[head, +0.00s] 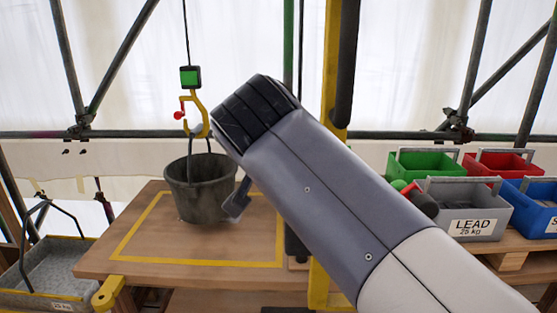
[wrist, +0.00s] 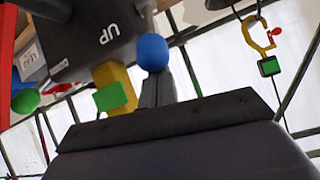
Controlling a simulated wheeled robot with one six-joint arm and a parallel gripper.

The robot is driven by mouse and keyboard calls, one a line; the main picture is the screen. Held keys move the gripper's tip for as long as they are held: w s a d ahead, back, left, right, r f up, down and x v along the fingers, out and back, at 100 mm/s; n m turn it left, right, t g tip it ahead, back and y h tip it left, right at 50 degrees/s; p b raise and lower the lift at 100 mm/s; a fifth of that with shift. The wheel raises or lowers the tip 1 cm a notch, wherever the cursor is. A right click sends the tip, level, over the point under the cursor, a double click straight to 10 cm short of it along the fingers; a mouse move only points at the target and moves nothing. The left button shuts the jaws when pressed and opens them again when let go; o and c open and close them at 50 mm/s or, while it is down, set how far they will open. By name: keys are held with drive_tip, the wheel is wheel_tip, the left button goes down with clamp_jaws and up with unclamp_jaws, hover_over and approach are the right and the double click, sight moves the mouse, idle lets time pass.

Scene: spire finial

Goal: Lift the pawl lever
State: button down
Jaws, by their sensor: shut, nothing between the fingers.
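In the wrist view, a blue ball knob (wrist: 152,52) sits on a short grey rod beside a dark box (wrist: 75,45) marked "UP". It may be the pawl lever's end; no label confirms this. My gripper (wrist: 157,80) is shut and empty, its fingertips at or just short of the blue knob; contact cannot be told. A green ball (wrist: 26,101) is at the left of this upside-down view. In the head view my arm hides the gripper and most of the mechanism; the green ball (head: 399,185) and a red rod (head: 409,189) show right of the arm.
A yellow post (head: 331,65) stands behind my arm. A dark bucket (head: 200,190) hangs by its handle at a yellow hook (head: 204,112), over a wooden table (head: 100,262). Red, green, blue and grey bins, one marked "LEAD" (head: 470,226), stand at the right.

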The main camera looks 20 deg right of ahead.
drive_tip(key=shift+s+a+f+t+h+b, duration=0.15)
drive_tip(key=shift+s+f+t+b, duration=0.25)
drive_tip(key=shift+b, duration=0.55)
drive_tip(key=shift+s+a+f+t+h+b, duration=0.15)
drive_tip(key=shift+s+f+t+b, duration=0.25)
drive_tip(key=shift+b, duration=0.5)
drive_tip(key=shift+s+f+b, duration=0.25)
drive_tip(key=shift+s+b, duration=0.2)
drive_tip(key=shift+b, duration=0.25)
drive_tip(key=shift+a+f, duration=0.1)
drive_tip(key=shift+f, duration=0.15)
drive_tip(key=shift+r, duration=0.1)
drive_tip(key=r+p, duration=0.1)
drive_tip(key=w+d+r+p, duration=0.1)
drive_tip(key=w+r+p, duration=0.1)
drive_tip(key=r, duration=0.1)
drive_tip(key=shift+d+r, duration=0.1)
drive_tip(key=shift+d, duration=0.2)
drive_tip(key=f+v, duration=0.1)
drive_tip(key=v, duration=0.8)
drive_tip(key=shift+s+a+b, duration=0.25)
drive_tip(key=shift+s+b, duration=0.05)
drive_tip(key=shift+s, duration=0.2)
drive_tip(key=shift+r, duration=0.1)
